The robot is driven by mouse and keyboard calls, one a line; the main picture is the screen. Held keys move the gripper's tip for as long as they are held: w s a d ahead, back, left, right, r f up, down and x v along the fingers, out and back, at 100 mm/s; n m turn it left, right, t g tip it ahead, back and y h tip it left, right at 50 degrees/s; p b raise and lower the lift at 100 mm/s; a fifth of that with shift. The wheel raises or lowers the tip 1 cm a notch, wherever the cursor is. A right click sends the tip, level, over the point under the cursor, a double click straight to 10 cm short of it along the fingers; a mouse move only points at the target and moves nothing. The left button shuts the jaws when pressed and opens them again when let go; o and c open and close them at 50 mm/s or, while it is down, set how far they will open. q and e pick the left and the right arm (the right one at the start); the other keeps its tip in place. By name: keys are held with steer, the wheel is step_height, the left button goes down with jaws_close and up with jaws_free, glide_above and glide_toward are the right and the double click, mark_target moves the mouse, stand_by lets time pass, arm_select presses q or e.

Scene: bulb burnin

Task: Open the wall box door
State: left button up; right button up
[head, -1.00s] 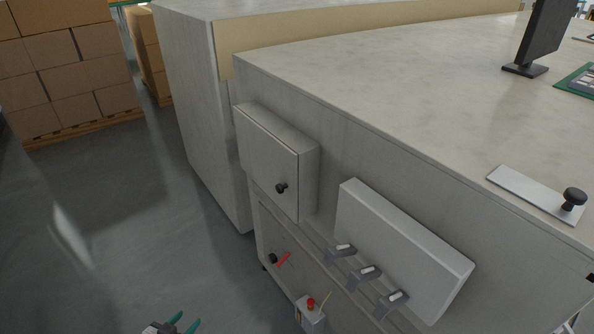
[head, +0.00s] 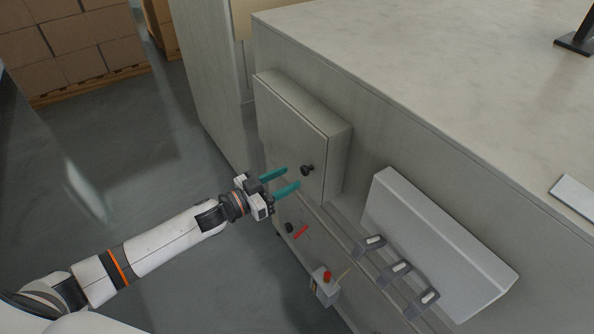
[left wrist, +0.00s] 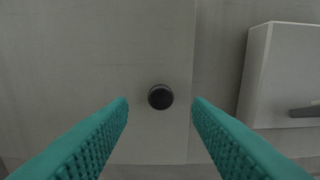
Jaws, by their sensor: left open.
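The wall box (head: 340,150) is a grey box on the side of the counter, and its door (head: 283,125) is shut. A black round knob (head: 307,169) sits low near the right edge of the door. My left gripper (head: 286,180) is open, with its teal fingers pointing at the door just left of the knob. In the left wrist view the knob (left wrist: 160,97) shows centred between and beyond the two fingertips (left wrist: 160,104), touching neither. My right gripper is not in view.
Right of the box is a light panel (head: 440,245) with several grey levers (head: 395,270) along its lower edge. Below are a red lever (head: 301,232) and a small box with a red button (head: 326,277). Stacked cartons (head: 75,45) stand at the back left. The floor between is clear.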

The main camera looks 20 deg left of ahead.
mark_target(302, 171)
arm_select(q)
steer(key=shift+x, duration=1.95)
steer(key=shift+s, duration=0.1)
jaws_close()
